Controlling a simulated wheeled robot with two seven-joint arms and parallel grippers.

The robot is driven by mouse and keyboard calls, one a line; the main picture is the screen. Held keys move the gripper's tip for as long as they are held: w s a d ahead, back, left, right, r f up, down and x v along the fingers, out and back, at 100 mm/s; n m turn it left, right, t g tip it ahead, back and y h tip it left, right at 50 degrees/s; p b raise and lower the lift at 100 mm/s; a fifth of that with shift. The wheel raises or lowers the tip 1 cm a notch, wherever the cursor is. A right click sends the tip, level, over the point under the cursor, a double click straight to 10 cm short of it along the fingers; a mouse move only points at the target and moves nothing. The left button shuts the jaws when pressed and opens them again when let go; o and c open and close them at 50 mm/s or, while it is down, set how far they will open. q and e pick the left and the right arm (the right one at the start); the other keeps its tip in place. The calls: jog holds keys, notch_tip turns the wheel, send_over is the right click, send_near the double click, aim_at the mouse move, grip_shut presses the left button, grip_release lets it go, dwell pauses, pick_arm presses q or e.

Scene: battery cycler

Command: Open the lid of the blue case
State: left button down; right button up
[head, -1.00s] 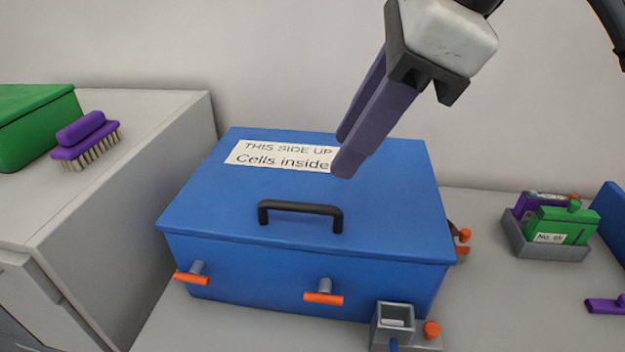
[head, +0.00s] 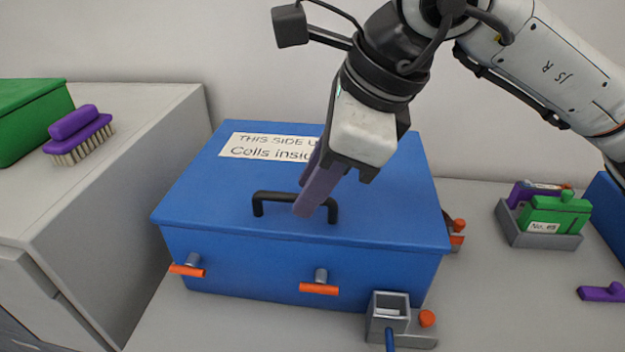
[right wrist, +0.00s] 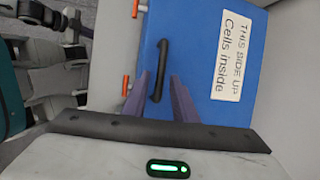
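The blue case (head: 215,195) stands on the table with its lid shut; a white label (head: 265,147) reading "THIS SIDE UP Cells inside" lies on top. A black bar handle (head: 275,197) is on the lid near its front edge; it also shows in the right wrist view (right wrist: 161,62). Two orange latch handles (head: 187,269) (head: 319,288) are on the front. My right gripper (head: 304,198) is open over the lid at the handle's right part. In the right wrist view its fingers lie either side of the handle's near end, apparently not gripping. My left gripper is not in view.
A grey cabinet (head: 120,200) with a purple brush (head: 78,135) and a green box (head: 30,120) stands left. A grey holder (head: 388,325) stands close before the case's front right. A grey tray (head: 540,238) with a green block (head: 555,213) is right.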

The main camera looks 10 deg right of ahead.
grip_shut()
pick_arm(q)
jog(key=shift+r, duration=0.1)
pick_arm(e)
jog(key=shift+r, duration=0.1)
